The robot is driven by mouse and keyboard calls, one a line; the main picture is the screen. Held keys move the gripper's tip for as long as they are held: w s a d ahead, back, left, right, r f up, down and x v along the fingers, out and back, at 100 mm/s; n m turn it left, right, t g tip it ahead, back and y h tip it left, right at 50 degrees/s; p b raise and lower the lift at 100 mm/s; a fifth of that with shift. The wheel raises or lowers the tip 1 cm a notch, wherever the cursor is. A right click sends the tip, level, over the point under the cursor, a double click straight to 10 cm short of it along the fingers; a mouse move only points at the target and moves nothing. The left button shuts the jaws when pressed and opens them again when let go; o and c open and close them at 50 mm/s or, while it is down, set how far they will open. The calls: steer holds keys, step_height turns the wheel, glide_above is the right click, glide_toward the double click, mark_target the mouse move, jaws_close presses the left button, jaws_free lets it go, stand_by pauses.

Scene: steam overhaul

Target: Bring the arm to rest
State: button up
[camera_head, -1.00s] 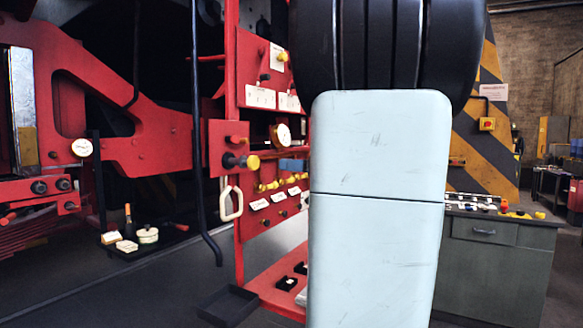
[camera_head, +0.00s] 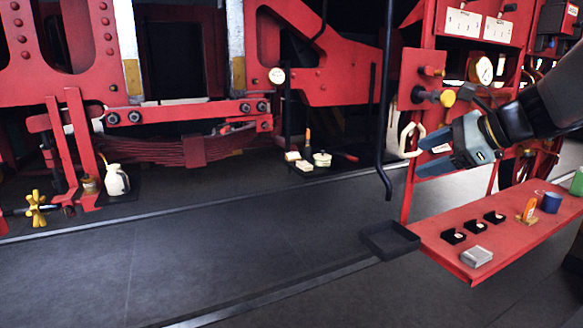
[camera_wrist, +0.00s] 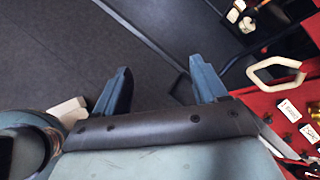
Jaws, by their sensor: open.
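My gripper (camera_head: 432,156) is at the right in the head view, in front of the red panel and above the red shelf. Its two blue fingers point left and stand apart with nothing between them. In the wrist view my gripper (camera_wrist: 157,88) shows its fingers spread over dark floor. A cream loop handle (camera_head: 411,141) hangs on the red panel close behind the fingers; it also shows right of the fingers in the wrist view (camera_wrist: 274,74). I cannot tell whether gripper and handle touch.
The red shelf (camera_head: 450,262) carries small black boxes, a grey block and a blue cup (camera_head: 551,202). A black tray (camera_head: 389,240) sits at its left end. A dark hooked pipe (camera_head: 385,150) hangs left of the gripper. A white jug (camera_head: 116,180) stands far left. The middle floor is clear.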

steer(key=s+a+f+n+g+h, duration=0.1)
steer(key=s+f+n+h, duration=0.3)
steer(key=n, duration=0.6)
steer(key=s+a+f+n+g+h, duration=0.1)
steer(key=s+a+f+n+h, duration=0.2)
steer(key=s+n, duration=0.6)
steer(key=shift+a+f+n+h, duration=0.25)
steer(key=shift+f+n+h, duration=0.25)
steer(key=shift+n, duration=0.1)
steer(key=shift+c, duration=0.2)
